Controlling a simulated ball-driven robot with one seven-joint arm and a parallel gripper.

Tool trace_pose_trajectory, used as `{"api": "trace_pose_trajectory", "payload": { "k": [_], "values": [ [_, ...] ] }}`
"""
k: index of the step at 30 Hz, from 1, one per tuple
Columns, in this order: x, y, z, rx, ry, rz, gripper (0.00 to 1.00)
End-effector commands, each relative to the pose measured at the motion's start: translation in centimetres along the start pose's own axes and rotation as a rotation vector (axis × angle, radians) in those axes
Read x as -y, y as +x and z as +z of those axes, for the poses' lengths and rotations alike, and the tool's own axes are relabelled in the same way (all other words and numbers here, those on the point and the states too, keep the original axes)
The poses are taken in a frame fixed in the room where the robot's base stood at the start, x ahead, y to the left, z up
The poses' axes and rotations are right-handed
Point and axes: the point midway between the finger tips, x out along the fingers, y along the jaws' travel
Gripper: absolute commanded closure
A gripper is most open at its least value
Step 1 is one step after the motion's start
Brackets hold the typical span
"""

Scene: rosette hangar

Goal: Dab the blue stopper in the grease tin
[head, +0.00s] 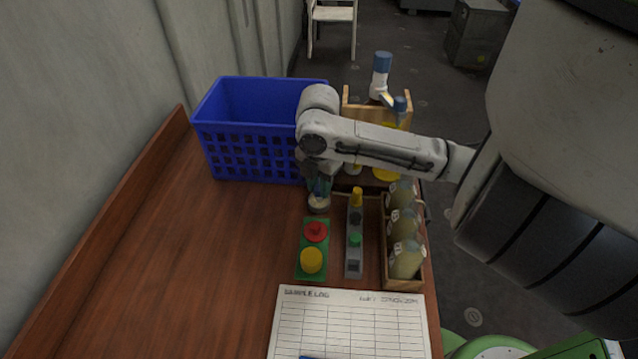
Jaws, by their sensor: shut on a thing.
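My gripper (319,184) points down at the far part of the wooden table, in front of the blue basket. It is shut on the blue stopper, which shows only as a small bluish patch between the fingers. A small round tin (319,206) with a pale top, which looks like the grease tin, stands directly below the fingertips. I cannot tell whether the stopper touches the grease.
A blue basket (250,155) stands behind. A green plate (303,274) holds red and yellow pieces. A grey rack (354,262) holds yellow and green stoppers. A wooden rack (403,284) of bottles is right. A log sheet (350,325) lies in front. The table's left is clear.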

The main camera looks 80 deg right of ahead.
Motion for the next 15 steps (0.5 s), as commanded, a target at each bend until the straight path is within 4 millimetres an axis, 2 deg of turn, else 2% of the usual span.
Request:
{"api": "trace_pose_trajectory", "payload": {
  "k": [15],
  "values": [
    [0.00,0.62,0.02,0.000,0.000,0.000,0.93]
  ]
}}
